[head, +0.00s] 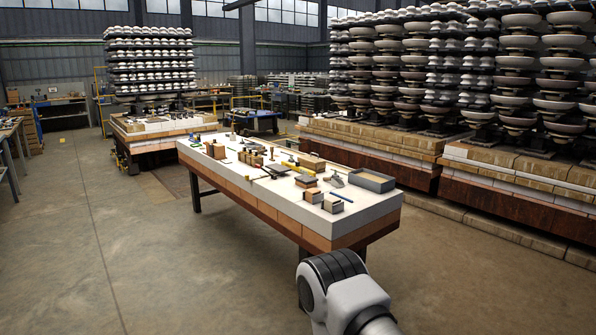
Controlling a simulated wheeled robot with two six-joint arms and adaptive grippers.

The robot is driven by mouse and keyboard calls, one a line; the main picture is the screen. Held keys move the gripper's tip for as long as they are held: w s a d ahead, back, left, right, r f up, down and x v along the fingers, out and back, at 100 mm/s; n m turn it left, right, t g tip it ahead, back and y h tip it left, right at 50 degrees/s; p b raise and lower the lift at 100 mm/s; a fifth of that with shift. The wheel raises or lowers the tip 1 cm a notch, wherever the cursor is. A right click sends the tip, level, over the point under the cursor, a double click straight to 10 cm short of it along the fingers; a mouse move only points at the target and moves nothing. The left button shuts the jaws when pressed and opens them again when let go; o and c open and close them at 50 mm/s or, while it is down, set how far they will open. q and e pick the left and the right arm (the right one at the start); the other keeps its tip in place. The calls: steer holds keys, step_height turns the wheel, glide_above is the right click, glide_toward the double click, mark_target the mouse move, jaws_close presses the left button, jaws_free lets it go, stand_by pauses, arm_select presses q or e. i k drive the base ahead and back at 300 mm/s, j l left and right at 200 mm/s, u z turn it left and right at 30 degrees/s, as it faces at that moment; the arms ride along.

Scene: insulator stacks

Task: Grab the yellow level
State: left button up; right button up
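A worktable (365,216) with a white top stands in the middle of the head view. A thin yellow bar (298,168), which looks like the yellow level, lies among other items near the middle of the top. It is small at this distance, so its details are unclear. A white and black link of one of my arms shows at the bottom, in front of the table's near end. Neither gripper is in view, and nothing shows of what they hold.
A grey open tray (372,180), a wooden box (311,162), a blue bar (341,197) and small blocks crowd the tabletop. Insulator stacks (515,62) on brick-faced bases line the right side. The concrete floor (90,240) left of the table is clear.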

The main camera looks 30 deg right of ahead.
mark_target(297, 166)
steer(key=i+l+z, duration=0.6)
steer(key=z, duration=0.15)
steer(key=i+l+z, duration=0.4)
steer(key=i+z, duration=0.45)
steer(key=i+l+z, duration=0.1)
steer(key=i+z, duration=0.3)
steer(key=i+j+z, duration=0.1)
steer(key=i+z, duration=0.2)
steer(key=z, duration=0.15)
steer(key=i+u, duration=0.1)
steer(key=i, duration=0.4)
steer(key=i+u, duration=0.15)
steer(key=i, duration=0.35)
steer(key=i+l+u, duration=0.1)
steer(key=i, duration=0.4)
steer(key=i+l+u, duration=0.1)
steer(key=i, duration=0.4)
steer(key=i+l+u, duration=0.15)
steer(key=i+l, duration=0.15)
steer(key=i, duration=0.2)
steer(key=i+l+u, duration=0.1)
steer(key=i+l, duration=0.15)
steer(key=i, duration=0.25)
steer(key=i+u, duration=0.3)
steer(key=i, duration=0.25)
steer(key=i+u, duration=0.3)
steer(key=i, duration=0.25)
steer(key=i+l+u, duration=0.3)
steer(key=i, duration=0.2)
